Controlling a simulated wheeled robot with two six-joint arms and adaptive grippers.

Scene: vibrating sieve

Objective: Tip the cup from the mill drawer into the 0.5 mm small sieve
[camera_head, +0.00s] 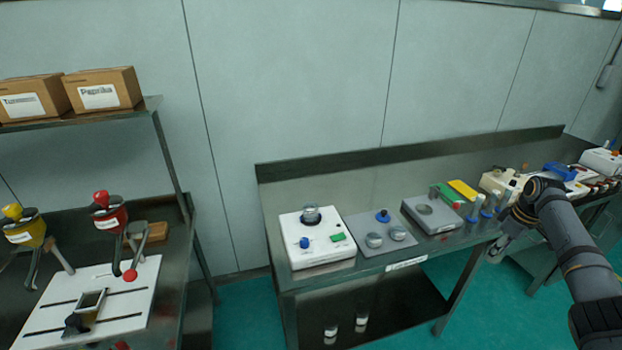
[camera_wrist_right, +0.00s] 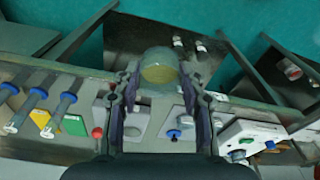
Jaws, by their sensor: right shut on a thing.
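My right gripper (camera_head: 498,248) hangs at the front right edge of the middle bench. In the right wrist view it (camera_wrist_right: 160,85) is shut on a round, translucent cup (camera_wrist_right: 158,66) with yellowish contents. The cup is between the fingertips, over the bench's front side. A grey plate (camera_head: 364,228) on the bench holds two small round metal sieves (camera_head: 374,240) and a blue-knobbed lid (camera_head: 383,215). I cannot read which is 0.5 mm. My left gripper is not in view.
A grey box with a round recess (camera_head: 430,215) stands right of the plate. Blue-handled tools (camera_head: 478,208) stand upright near the gripper. Yellow and green pads (camera_head: 462,189) lie behind. Red and yellow mills (camera_head: 108,220) stand on the left bench. A floor gap separates the benches.

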